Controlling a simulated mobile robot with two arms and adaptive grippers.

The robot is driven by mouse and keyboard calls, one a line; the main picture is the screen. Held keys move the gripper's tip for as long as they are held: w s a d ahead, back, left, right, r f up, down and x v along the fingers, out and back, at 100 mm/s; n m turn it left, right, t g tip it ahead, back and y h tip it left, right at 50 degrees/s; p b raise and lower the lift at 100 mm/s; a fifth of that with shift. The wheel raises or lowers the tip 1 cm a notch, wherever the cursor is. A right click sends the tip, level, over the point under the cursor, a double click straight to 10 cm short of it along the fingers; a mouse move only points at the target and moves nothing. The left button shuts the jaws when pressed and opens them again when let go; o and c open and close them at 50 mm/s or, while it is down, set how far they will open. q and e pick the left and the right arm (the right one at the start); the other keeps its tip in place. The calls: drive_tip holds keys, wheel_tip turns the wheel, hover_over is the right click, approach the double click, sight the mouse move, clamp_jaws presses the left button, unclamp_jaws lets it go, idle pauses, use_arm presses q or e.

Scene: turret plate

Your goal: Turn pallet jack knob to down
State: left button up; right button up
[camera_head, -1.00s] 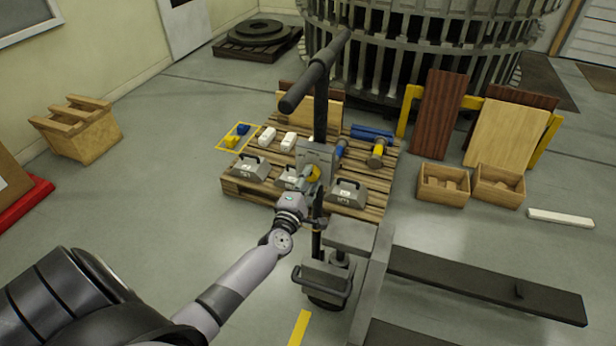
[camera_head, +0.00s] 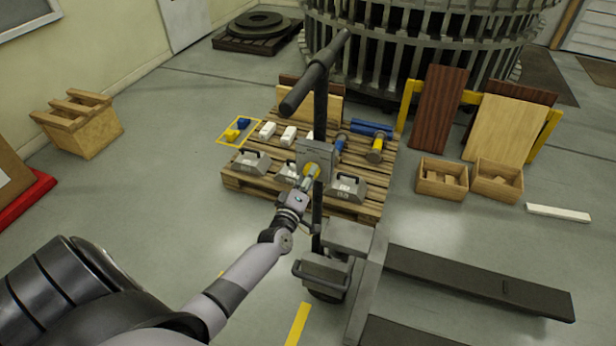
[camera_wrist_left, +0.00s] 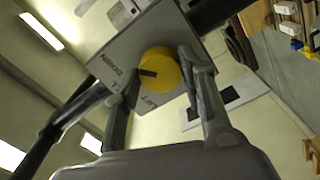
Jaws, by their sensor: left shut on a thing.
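The pallet jack (camera_head: 325,270) stands at the front of the loaded wooden pallet, with a long dark handle bar on a post. A grey plate (camera_head: 314,153) on its post carries a round yellow knob (camera_head: 311,169). In the left wrist view the knob (camera_wrist_left: 160,68) has a dark pointer mark turned toward the picture's left. The plate (camera_wrist_left: 150,40) shows the words DOWN at the left and LIFT below the knob. My left gripper (camera_head: 306,181) is shut on the knob, one finger on each side; its fingers show in the wrist view (camera_wrist_left: 156,80). My right gripper is out of view.
The wooden pallet (camera_head: 235,188) behind the jack holds grey weights (camera_head: 345,187), white blocks and blue and yellow parts. Wooden crates (camera_head: 442,180) stand to the right. The jack's dark forks (camera_head: 480,280) reach right. The floor at left is mostly clear.

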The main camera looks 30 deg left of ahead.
use_arm(q)
drive_tip(key=shift+f, duration=0.15)
drive_tip(key=o, duration=1.2)
drive_tip(key=v, duration=1.2)
drive_tip(key=shift+d, duration=0.1)
drive_tip(key=s+d+f+m+g+h, duration=0.1)
drive_tip(key=s+d+f+m+g, duration=0.25)
drive_tip(key=f, duration=0.55)
drive_tip(key=s+d+f+m+g+h, duration=0.25)
drive_tip(key=s+f, duration=0.25)
drive_tip(key=f, duration=0.4)
drive_tip(key=s+d+f+m+g+h, duration=0.15)
drive_tip(key=s+f+m, duration=0.25)
drive_tip(key=f, duration=0.5)
drive_tip(key=s+d+f+m+g, duration=0.1)
drive_tip(key=s+f+m+g, duration=0.2)
drive_tip(key=s, duration=0.6)
drive_tip(key=s+d+f+m+g, duration=0.1)
drive_tip(key=s+f+m+g, duration=0.1)
drive_tip(key=s+f, duration=0.6)
drive_tip(key=s+d+f+m+g+y, duration=0.1)
drive_tip(key=s+f+m+g, duration=0.2)
drive_tip(key=s, duration=0.8)
drive_tip(key=shift+d+f+m+g, duration=0.15)
drive_tip(key=shift+f+g, duration=0.2)
drive_tip(key=shift+f, duration=0.25)
drive_tip(key=shift+d+f+m+g, duration=0.2)
drive_tip(key=shift+f+g, duration=0.1)
drive_tip(key=shift+f, duration=0.25)
